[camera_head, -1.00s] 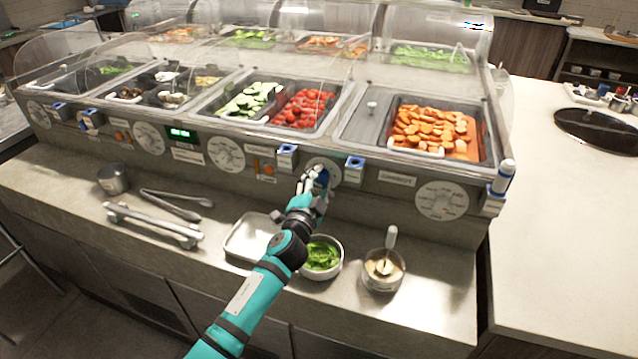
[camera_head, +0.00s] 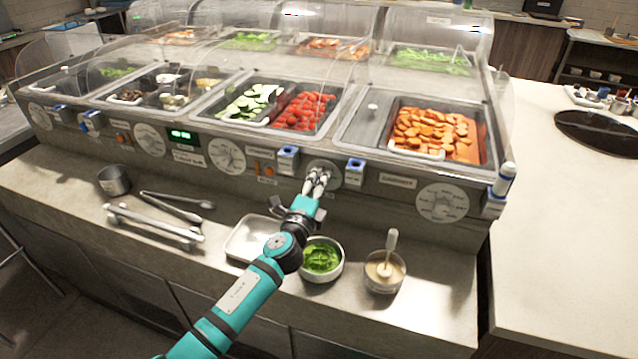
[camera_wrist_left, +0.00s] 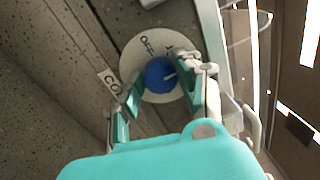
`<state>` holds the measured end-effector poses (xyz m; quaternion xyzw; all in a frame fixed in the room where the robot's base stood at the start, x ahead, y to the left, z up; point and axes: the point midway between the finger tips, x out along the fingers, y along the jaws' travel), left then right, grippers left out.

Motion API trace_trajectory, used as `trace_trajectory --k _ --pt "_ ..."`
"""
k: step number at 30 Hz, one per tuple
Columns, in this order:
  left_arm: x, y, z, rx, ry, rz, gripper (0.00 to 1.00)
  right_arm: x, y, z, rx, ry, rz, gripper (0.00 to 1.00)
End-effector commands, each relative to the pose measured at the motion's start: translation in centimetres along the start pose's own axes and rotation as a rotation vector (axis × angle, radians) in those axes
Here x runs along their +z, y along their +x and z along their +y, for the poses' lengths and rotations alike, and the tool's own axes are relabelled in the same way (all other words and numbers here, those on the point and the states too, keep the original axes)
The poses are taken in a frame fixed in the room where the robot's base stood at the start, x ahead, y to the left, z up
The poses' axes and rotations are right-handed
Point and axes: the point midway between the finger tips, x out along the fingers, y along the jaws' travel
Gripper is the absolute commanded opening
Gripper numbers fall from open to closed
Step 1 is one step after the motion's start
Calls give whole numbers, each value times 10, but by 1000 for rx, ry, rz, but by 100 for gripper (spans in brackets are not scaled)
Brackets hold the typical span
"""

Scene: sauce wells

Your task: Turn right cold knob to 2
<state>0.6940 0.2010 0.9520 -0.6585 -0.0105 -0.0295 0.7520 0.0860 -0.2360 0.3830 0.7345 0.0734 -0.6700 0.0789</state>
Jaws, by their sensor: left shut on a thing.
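The blue knob (camera_wrist_left: 160,75) sits on a round white dial (camera_wrist_left: 137,52) marked OFF, with a partly visible label beginning "CO" beside it. A short white mark shows on the knob's face. In the head view the dial (camera_head: 333,168) is on the front panel, and the fingers hide the knob. My left gripper (camera_head: 317,178) reaches up to it from the front. In the left wrist view its two fingers (camera_wrist_left: 163,88) flank the knob, shut on it. My right gripper is in neither view.
Blue-and-white blocks (camera_head: 288,158) and (camera_head: 355,170) flank the dial. Another large dial (camera_head: 441,203) is further right. Clear food guards overhang the wells.

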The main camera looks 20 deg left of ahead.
Motion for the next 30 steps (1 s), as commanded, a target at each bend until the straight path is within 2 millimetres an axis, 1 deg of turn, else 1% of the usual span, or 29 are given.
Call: trace_trajectory --k 6,20,21,26,30 --pt "-1 0 1 1 53 5 3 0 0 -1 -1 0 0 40" --pt "-1 0 2 2 63 6 3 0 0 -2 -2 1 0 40" --pt "-1 0 2 2 63 6 38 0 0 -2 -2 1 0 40" --pt "-1 0 1 1 63 5 58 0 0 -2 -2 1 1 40" --pt "0 0 1 1 62 4 58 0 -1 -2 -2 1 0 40"
